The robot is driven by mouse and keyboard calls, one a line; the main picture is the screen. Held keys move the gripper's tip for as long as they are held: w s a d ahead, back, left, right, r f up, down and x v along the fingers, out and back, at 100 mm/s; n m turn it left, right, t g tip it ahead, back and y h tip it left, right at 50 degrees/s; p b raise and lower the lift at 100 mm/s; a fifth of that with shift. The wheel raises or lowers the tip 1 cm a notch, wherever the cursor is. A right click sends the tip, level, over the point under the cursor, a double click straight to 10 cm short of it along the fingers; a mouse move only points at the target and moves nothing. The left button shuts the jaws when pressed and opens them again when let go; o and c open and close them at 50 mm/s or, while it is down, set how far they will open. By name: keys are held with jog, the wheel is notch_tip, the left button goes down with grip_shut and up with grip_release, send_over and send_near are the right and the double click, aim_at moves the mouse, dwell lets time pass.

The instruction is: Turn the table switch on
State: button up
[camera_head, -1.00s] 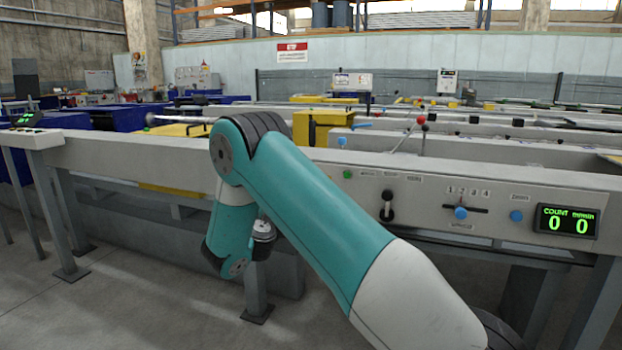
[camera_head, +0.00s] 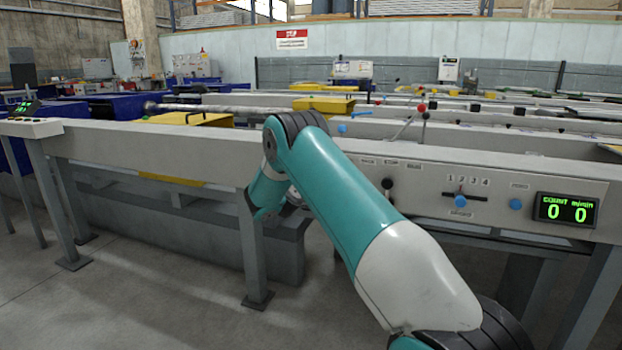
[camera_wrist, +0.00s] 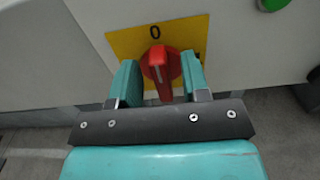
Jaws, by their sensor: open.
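The table switch is a red rotary knob (camera_wrist: 160,68) on a yellow plate (camera_wrist: 187,34) marked "0" in the wrist view. The plate is fixed to the grey front panel of the runout table (camera_head: 180,143). The knob's raised grip stands roughly upright in the picture. My gripper (camera_wrist: 160,80) is open, with one teal finger on each side of the knob. There is a gap at the left finger; whether the right finger touches the knob I cannot tell. In the head view my arm hides the switch and gripper.
A green button (camera_wrist: 272,4) sits to the right of the plate. In the head view the panel carries a black lever (camera_head: 387,190), a blue slider knob (camera_head: 460,200), a blue button (camera_head: 515,204) and a counter display (camera_head: 566,210) showing zeros. A table leg (camera_head: 252,255) stands below my arm.

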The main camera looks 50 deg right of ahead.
jog(key=shift+c, duration=0.2)
grip_shut()
jog(key=shift+m, duration=0.3)
jog(key=m+b, duration=0.1)
jog(key=m, duration=0.4)
jog(key=s+f+m+b, duration=0.1)
jog(key=m, duration=0.5)
jog(key=f+m+b, duration=0.1)
jog(key=m, duration=0.5)
jog(key=shift+s+d, duration=0.35)
jog(key=shift+s, duration=0.05)
jog(key=shift+m, duration=0.4)
